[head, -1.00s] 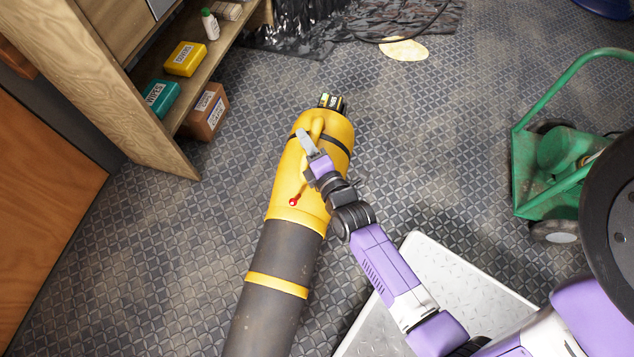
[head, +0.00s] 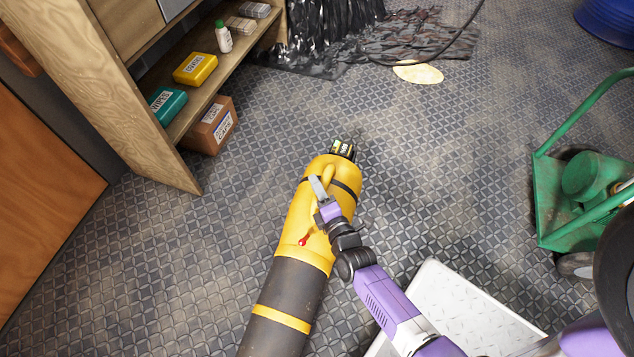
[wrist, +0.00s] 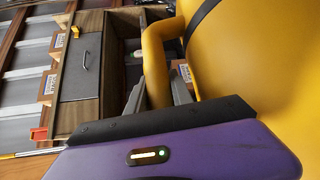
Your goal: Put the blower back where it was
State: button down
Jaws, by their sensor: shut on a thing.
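The blower (head: 325,210) has a yellow body, a black strap, a red trigger and a long dark grey tube with a yellow band. It runs from the middle of the head view down to the bottom edge, where the tube's end is cut off. My gripper (head: 319,188) is shut on the blower's yellow handle. In the wrist view the handle (wrist: 158,65) passes between the grey fingers (wrist: 160,95), with the yellow body filling the right side. I cannot tell whether the blower touches the floor.
A wooden shelf unit (head: 235,70) stands at upper left, holding boxes and a bottle; a cardboard box (head: 210,125) sits beneath. A green wheeled machine (head: 585,195) is at right. A black sheet pile and cable (head: 400,40) lie at the back. The middle floor (head: 440,150) is clear.

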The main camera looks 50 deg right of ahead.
jog(key=shift+w+d+f+b, duration=0.1)
jog(key=shift+f+b, duration=1.3)
jog(key=shift+f, duration=1.05)
jog(key=c, duration=1.1)
grip_release()
jog(key=shift+f, duration=0.2)
